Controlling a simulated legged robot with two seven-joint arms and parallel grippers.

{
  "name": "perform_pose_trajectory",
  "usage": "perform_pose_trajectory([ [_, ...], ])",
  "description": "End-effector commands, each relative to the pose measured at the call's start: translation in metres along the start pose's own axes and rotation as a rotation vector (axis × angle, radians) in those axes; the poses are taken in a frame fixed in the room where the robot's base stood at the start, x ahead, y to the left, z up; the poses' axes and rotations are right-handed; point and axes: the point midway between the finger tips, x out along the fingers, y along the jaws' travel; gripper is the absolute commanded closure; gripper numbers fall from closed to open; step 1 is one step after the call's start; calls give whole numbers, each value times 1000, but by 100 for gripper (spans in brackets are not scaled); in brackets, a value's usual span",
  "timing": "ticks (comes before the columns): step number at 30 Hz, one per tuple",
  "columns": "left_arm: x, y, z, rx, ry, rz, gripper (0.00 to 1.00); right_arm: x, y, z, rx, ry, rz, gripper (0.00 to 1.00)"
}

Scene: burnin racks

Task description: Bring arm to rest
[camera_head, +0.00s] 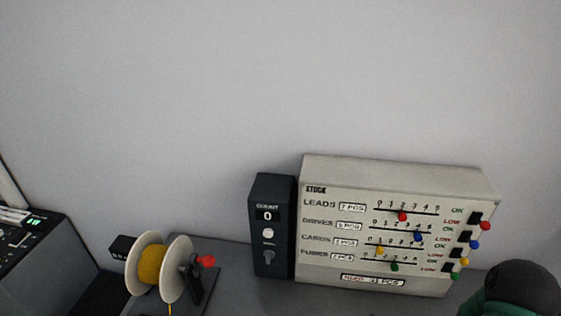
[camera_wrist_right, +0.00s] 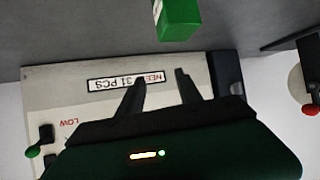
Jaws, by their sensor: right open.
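My right gripper (camera_wrist_right: 160,76) shows in the right wrist view with its two dark fingers apart and nothing between them. Behind the fingers is the pale stock box (camera_wrist_right: 60,85) with its label strip. A green block (camera_wrist_right: 176,18) is at the top of that view, beyond the fingertips and apart from them. In the head view a dark and green rounded part of my right arm (camera_head: 522,290) is at the bottom right corner, in front of the stock box's right side. My left gripper is not in view.
The stock box (camera_head: 325,270) with coloured sliders stands by the wall. A dark counter box (camera_head: 268,240) showing 0 is at its left. Further left is a yellow wire spool (camera_head: 150,266) with a red-knobbed crank (camera_head: 206,261). A grey-black device (camera_head: 48,245) is at the far left.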

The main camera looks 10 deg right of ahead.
Motion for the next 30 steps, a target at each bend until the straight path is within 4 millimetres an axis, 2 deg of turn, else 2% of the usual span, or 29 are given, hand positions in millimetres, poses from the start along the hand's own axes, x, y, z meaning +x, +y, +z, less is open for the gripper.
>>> perform_pose_trajectory([
  [2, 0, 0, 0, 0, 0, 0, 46, 2, -10, -5, -75, -154, -29, 58],
  [5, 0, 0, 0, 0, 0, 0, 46, -10, -19, -11, -106, -345, -20, 58],
  [11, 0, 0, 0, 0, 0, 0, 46, -59, -50, -34, -46, -603, 18, 58],
  [17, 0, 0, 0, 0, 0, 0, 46, -122, -101, -53, 61, -779, -1, 58],
  [18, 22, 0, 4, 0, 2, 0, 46, -115, -104, -32, 74, -799, -1, 58],
  [19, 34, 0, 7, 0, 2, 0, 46, -107, -103, -19, 75, -801, 1, 58],
  [21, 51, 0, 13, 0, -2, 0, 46, -98, -102, -4, 74, -801, 2, 58],
  [25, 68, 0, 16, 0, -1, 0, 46, -89, -103, 10, 71, -800, 3, 58],
  [30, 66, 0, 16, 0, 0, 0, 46, -89, -103, 9, 70, -800, 3, 58],
])
